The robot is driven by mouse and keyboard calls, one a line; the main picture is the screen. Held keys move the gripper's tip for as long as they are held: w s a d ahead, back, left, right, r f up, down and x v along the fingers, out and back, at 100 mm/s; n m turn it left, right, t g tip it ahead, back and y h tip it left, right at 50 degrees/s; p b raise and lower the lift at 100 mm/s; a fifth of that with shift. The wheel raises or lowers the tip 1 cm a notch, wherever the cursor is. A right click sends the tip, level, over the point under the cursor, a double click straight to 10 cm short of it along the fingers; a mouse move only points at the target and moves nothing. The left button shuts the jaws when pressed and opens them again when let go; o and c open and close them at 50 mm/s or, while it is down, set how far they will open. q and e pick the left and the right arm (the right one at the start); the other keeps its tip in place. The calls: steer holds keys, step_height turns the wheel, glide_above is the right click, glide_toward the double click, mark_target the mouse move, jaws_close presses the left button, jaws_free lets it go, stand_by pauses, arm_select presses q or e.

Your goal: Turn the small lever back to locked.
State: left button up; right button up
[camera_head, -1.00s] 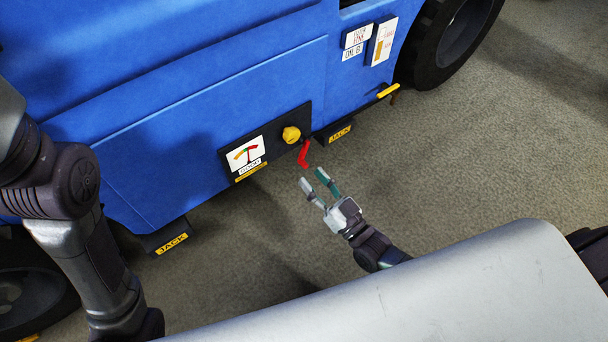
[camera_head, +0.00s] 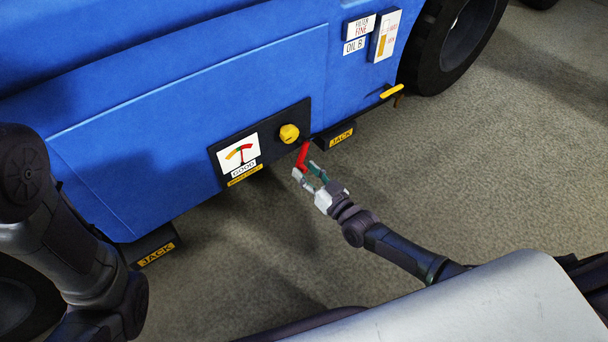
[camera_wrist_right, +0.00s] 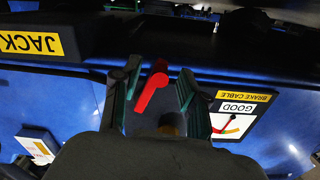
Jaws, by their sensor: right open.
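The small red lever (camera_head: 303,154) hangs at the lower right of the black panel on the blue machine's side, slanting down. In the right wrist view the lever (camera_wrist_right: 152,86) shows between the fingers. My right gripper (camera_head: 308,172) is open at the lever's lower end. In the wrist view its fingers (camera_wrist_right: 159,72) stand on either side of the lever, with gaps visible; whether either touches it I cannot tell. My left arm shows at the left edge of the head view, but its gripper is out of view.
A yellow knob (camera_head: 289,133) and a gauge marked GOOD (camera_head: 239,155) sit left of the lever. A black JACK bracket (camera_head: 341,139) juts out close to its right. A yellow handle (camera_head: 392,91) is farther right. The floor below is clear.

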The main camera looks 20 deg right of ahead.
steer(key=shift+w+a, duration=0.25)
steer(key=shift+w, duration=0.45)
jaws_close()
